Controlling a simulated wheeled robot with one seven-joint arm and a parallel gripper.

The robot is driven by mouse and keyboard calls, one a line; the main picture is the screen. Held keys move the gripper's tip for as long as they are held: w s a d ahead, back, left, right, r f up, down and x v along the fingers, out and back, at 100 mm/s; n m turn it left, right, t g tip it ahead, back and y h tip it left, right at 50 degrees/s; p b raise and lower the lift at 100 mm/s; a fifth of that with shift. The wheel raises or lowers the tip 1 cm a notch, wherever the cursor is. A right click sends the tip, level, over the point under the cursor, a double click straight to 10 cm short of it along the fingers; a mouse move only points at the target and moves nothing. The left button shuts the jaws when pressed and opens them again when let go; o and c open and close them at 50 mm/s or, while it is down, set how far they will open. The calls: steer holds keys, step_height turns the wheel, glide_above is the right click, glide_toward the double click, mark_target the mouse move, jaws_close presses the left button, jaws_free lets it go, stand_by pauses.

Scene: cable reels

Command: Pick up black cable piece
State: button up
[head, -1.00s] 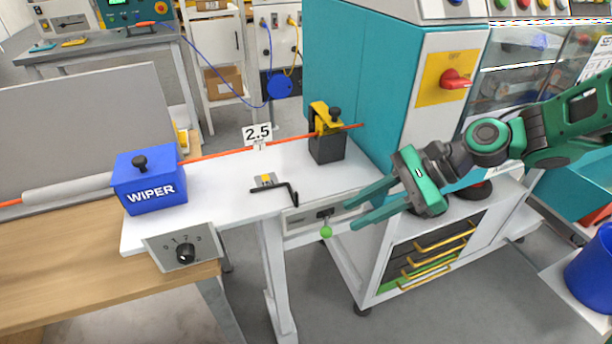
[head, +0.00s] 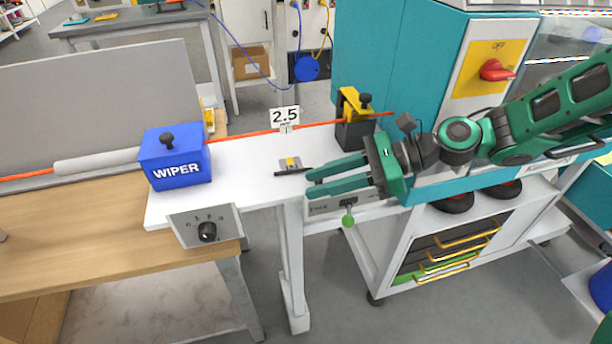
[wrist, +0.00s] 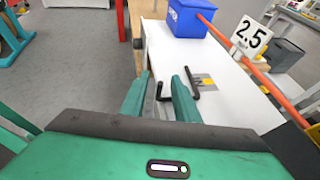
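The black cable piece (head: 290,171) lies on the white bench top (head: 238,160), against a small plate with a yellow patch (head: 290,162). My gripper (head: 309,183) is open and empty, with its fingers pointing left at the bench's front edge, and it hides part of the piece.
A blue WIPER box (head: 175,158) stands at the bench's left. An orange cable (head: 245,135) runs along the back, past a 2.5 sign (head: 285,117) to a black and yellow clamp (head: 355,125). A green knob (head: 348,220) hangs below the front edge.

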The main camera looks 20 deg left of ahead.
steer(key=shift+s+a, duration=0.1)
steer(key=shift+a, duration=0.05)
jaws_close()
stand_by(0.4)
